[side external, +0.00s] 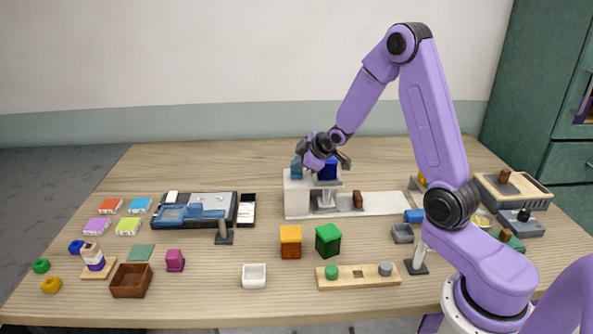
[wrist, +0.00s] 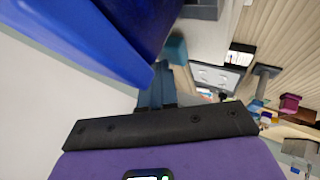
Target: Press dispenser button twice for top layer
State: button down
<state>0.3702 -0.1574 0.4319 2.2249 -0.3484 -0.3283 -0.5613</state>
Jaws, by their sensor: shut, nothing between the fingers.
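The dispenser (side external: 297,200) is a white body on a long pale base at the middle back of the table. A dark blue block-shaped part (side external: 328,170) stands on top of it, and it fills the upper left of the wrist view (wrist: 90,40). A small teal piece (side external: 297,170) shows at the dispenser's upper left; it looks like the button, but I cannot be sure. It also shows in the wrist view (wrist: 176,50), just beyond my fingertips. My gripper (wrist: 158,72) is shut and empty, close beside the blue part. Whether the fingertips touch the teal piece cannot be told.
A small brown piece (side external: 358,200) stands on the dispenser's base. In front are an orange block (side external: 291,242), a green block (side external: 328,240) and a wooden strip (side external: 358,283). A blue-and-grey device (side external: 195,211) lies to the left. Open table lies behind the dispenser.

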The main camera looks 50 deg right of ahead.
aim_at(299, 173)
jog(key=shift+f, duration=0.25)
dwell(0.4)
jog(key=shift+r, duration=1.1)
jog(key=shift+r, duration=2.55)
